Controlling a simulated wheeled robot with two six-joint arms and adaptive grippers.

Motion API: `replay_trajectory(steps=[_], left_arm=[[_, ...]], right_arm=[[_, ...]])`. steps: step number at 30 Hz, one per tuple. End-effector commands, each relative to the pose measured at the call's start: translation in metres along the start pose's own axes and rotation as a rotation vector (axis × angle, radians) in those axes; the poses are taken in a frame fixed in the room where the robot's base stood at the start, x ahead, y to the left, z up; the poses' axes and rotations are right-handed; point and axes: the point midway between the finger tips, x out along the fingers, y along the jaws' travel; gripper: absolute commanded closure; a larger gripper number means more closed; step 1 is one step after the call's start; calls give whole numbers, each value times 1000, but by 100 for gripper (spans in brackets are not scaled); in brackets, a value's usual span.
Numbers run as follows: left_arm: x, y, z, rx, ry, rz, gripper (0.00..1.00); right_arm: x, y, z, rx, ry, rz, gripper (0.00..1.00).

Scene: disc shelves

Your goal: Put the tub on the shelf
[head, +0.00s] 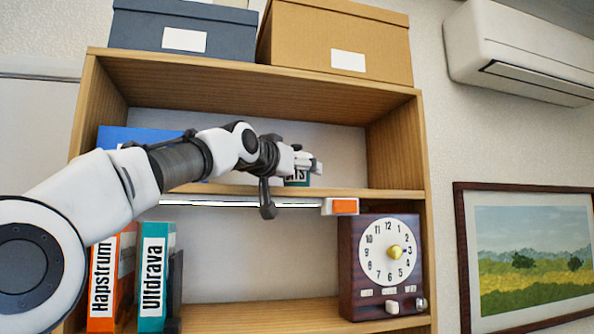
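The wooden shelf unit (424,240) fills the middle of the head view. My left arm reaches in from the left, with its gripper (312,163) inside the upper compartment, just above its board. A small teal thing with dark lettering (298,182), perhaps the tub, shows right at the fingers, low against the board. Most of it is hidden behind the gripper. I cannot tell whether the fingers are closed on it or whether it rests on the board. My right gripper is out of view.
A blue item (140,136) stands at the upper compartment's left. Below are orange (104,275) and teal (156,272) binders and a clock (352,245). The upper compartment's right part is free.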

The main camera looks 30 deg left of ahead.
Motion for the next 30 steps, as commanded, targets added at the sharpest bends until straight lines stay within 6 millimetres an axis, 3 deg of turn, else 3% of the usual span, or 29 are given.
replay_trajectory(steps=[8,14,17,23,27,30], left_arm=[[-1,0,0,1,1,0,20],[-12,0,8,1,3,-2,20],[-25,1,12,2,6,-1,20],[-78,1,11,1,7,0,20],[-107,1,4,1,5,0,20],[-118,1,2,1,3,0,20]], right_arm=[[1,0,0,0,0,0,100],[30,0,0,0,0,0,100],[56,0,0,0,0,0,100],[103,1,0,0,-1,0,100],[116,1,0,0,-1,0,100],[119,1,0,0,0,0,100]])
